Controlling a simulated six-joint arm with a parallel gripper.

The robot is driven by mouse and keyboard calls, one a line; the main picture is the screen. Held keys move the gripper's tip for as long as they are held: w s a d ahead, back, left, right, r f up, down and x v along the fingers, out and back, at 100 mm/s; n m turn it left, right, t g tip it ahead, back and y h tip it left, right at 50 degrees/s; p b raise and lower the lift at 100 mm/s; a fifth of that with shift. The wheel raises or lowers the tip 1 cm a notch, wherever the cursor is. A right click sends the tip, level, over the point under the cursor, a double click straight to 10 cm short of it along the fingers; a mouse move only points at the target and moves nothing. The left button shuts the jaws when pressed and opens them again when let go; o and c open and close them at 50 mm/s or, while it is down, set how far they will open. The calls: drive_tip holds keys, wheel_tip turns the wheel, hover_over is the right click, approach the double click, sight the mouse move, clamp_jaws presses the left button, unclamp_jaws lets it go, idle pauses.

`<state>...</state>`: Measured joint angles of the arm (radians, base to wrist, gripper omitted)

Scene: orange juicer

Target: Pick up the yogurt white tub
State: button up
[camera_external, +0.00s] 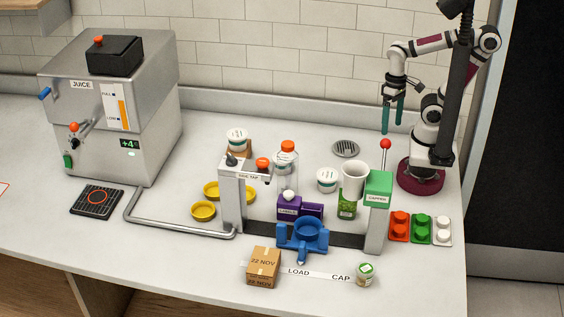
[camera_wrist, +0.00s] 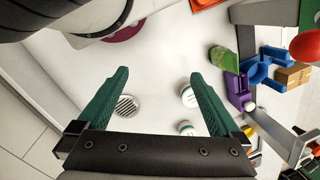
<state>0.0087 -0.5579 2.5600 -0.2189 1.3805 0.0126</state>
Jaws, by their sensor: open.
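Small white tubs with dark print stand on the counter. The print is too small to tell which is yogurt. My gripper (camera_external: 393,130) hangs above the counter at the back right, apart from the tubs. In the wrist view my gripper (camera_wrist: 160,76) has its green fingers wide apart with nothing between them; white tubs (camera_wrist: 188,97) show near the right finger.
A clear orange-capped bottle (camera_external: 288,148), white cup (camera_external: 353,178), purple label box (camera_external: 305,210) and green capper (camera_external: 378,190) crowd around the tubs. A round drain grate (camera_external: 345,149) lies behind. The juicer (camera_external: 110,110) stands left. The counter near the back wall is fairly clear.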

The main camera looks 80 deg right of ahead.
drive_tip(key=m+t+y, duration=0.6)
drive_tip(key=m+y, duration=0.4)
drive_tip(key=m, duration=0.7)
approach(321, 183)
drive_tip(key=a+f, duration=0.1)
drive_tip(key=w+a+f, duration=0.1)
drive_tip(key=shift+w+a+m, duration=0.15)
drive_tip(key=shift+a+m, duration=0.15)
drive_tip(key=shift+a, duration=0.1)
drive_tip(key=x, duration=0.5)
drive_tip(key=shift+w+a, duration=0.25)
drive_tip(key=shift+a, duration=0.1)
drive_tip(key=c, duration=1.2)
drive_tip(key=shift+o, duration=0.2)
